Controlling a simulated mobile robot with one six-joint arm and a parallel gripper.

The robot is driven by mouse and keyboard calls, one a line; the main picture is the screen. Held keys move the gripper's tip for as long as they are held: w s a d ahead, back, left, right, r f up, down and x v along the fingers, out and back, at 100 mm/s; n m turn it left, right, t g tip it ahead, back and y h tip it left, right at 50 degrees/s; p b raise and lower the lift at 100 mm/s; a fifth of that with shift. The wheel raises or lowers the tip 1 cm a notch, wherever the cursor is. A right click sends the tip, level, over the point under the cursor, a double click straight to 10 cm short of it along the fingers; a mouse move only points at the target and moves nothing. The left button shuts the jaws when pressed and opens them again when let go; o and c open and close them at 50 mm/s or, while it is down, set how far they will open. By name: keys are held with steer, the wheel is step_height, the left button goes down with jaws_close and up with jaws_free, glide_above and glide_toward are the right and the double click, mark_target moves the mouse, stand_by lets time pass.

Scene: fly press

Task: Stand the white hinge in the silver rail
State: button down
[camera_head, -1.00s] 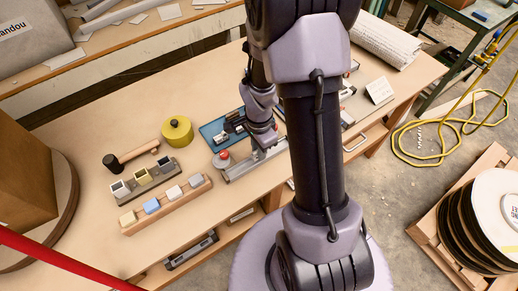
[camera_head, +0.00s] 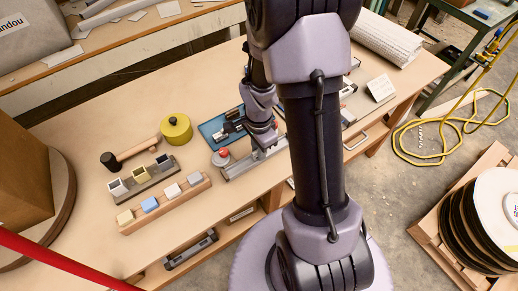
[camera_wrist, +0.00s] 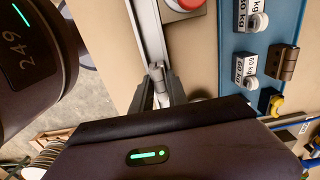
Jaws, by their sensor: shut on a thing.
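The silver rail (camera_wrist: 149,32) runs up the wrist view. In the head view the rail (camera_head: 234,169) lies along the bench's front, partly behind my arm. My gripper (camera_wrist: 161,82) is right over the rail, its fingertips shut on a small pale piece, the white hinge (camera_wrist: 159,73). My gripper's fingers and body cover most of the hinge, so its tilt and whether it touches the rail cannot be told. In the head view my gripper (camera_head: 263,145) is low over the rail.
A blue tray (camera_wrist: 222,45) beside the rail holds weight-labelled blocks (camera_wrist: 246,66) and a brown hinge (camera_wrist: 285,62). A red-topped piece (camera_head: 220,155) stands by the rail's left end. A yellow round tin (camera_head: 176,129), a mallet (camera_head: 128,154) and block racks (camera_head: 165,204) are farther left.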

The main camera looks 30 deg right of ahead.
steer(key=shift+s+a+f, duration=0.1)
steer(key=shift+s+f, duration=0.2)
steer(key=shift+f, duration=0.05)
steer(key=c, duration=1.2)
jaws_free()
steer(key=shift+f+b, duration=0.1)
steer(key=shift+b, duration=0.2)
steer(key=shift+s, duration=0.1)
steer(key=c, duration=0.3)
steer(key=shift+w+r+p, duration=0.2)
steer(key=shift+r+p, duration=0.35)
steer(key=shift+r, duration=0.05)
step_height(320, 180, up, 6)
steer(key=p, duration=0.4)
steer(key=shift+w+r, duration=0.15)
